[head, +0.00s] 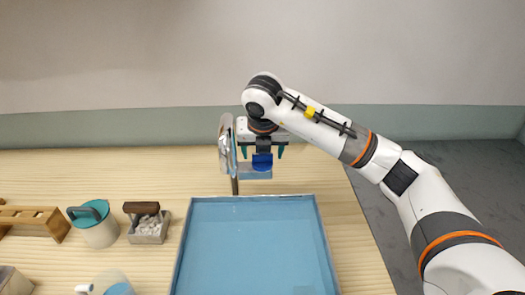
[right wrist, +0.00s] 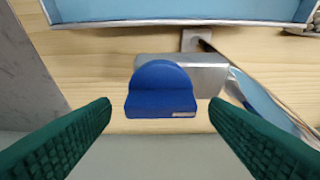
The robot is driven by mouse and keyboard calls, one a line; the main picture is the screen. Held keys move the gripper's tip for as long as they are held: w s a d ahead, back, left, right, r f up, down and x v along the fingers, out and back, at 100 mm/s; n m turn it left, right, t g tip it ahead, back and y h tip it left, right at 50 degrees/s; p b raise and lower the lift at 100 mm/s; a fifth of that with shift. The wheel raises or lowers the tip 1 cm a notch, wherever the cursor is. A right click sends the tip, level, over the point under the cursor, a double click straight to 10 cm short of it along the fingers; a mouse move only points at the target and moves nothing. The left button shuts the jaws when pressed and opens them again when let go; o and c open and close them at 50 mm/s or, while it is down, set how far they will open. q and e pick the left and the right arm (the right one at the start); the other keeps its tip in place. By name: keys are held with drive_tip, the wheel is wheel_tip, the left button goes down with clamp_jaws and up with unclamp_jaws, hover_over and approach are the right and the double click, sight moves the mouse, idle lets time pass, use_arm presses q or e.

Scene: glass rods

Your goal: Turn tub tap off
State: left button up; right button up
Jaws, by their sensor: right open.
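The tub tap has a blue handle (head: 262,162) on a grey metal body and a shiny curved spout (head: 226,150), behind the far edge of the tub (head: 320,243). The handle also shows in the right wrist view (right wrist: 160,92), rounded on one side and flat on the other. My right gripper (head: 262,152) is open at the handle. In the wrist view, its green fingers (right wrist: 160,106) stand on either side of the handle with gaps, not touching it. Whether water runs from the spout is unclear. My left gripper is not in view.
A teal-topped jug (head: 98,228), a small box of white pieces with a brown top (head: 149,226) and a wooden rack (head: 38,218) stand left of the tub. A clear jug (head: 113,284) is at the front left. The wooden table (head: 350,250) is bare right of the tub.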

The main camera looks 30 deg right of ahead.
sight(262, 168)
drive_tip(key=b+v, duration=0.1)
drive_tip(key=v, duration=0.3)
drive_tip(key=shift+a+r, duration=0.1)
drive_tip(key=shift+r, duration=0.2)
drive_tip(key=v, duration=0.7)
drive_tip(key=shift+p, duration=0.4)
drive_tip(key=shift+s, duration=0.15)
